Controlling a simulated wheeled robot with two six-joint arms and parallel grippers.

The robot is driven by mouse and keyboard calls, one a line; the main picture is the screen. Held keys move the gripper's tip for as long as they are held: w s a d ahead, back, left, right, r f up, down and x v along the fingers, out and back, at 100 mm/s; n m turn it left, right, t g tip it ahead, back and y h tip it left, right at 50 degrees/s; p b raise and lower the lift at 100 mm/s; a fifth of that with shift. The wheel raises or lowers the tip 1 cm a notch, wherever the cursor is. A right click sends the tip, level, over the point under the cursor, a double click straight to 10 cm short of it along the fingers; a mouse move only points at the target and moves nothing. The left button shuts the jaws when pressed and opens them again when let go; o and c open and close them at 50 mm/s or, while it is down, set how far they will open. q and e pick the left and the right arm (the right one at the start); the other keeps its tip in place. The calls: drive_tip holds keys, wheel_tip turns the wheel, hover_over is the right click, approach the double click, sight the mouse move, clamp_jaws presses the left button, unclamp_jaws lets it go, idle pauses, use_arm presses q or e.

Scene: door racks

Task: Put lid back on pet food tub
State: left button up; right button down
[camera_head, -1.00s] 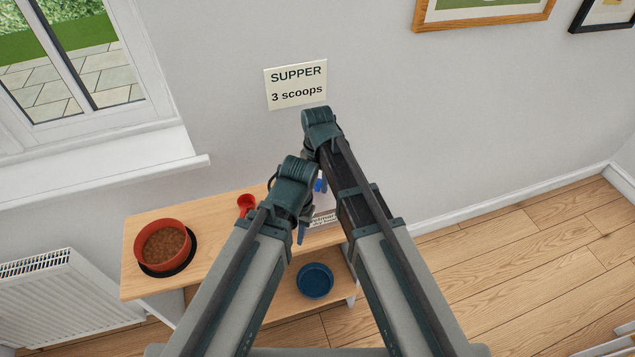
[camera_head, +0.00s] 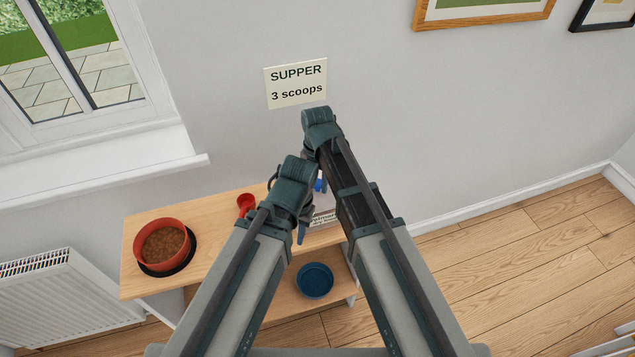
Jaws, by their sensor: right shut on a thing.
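The pet food tub (camera_head: 323,217) stands at the right end of the wooden unit's top. Only a strip with its printed label shows between my arms. My right gripper (camera_head: 320,184) is mostly hidden at the tub, with a small blue part showing. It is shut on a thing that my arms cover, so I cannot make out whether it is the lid. I cannot identify the lid for certain.
A red bowl of kibble (camera_head: 163,246) sits on a black mat on the left of the unit top (camera_head: 205,225). A red scoop (camera_head: 246,204) lies near the middle. A round blue dish-like thing (camera_head: 314,281) is on the lower shelf. A sign (camera_head: 297,83) hangs above.

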unclamp_jaws()
idle(0.5)
drive_tip(key=shift+r+p, duration=3.5)
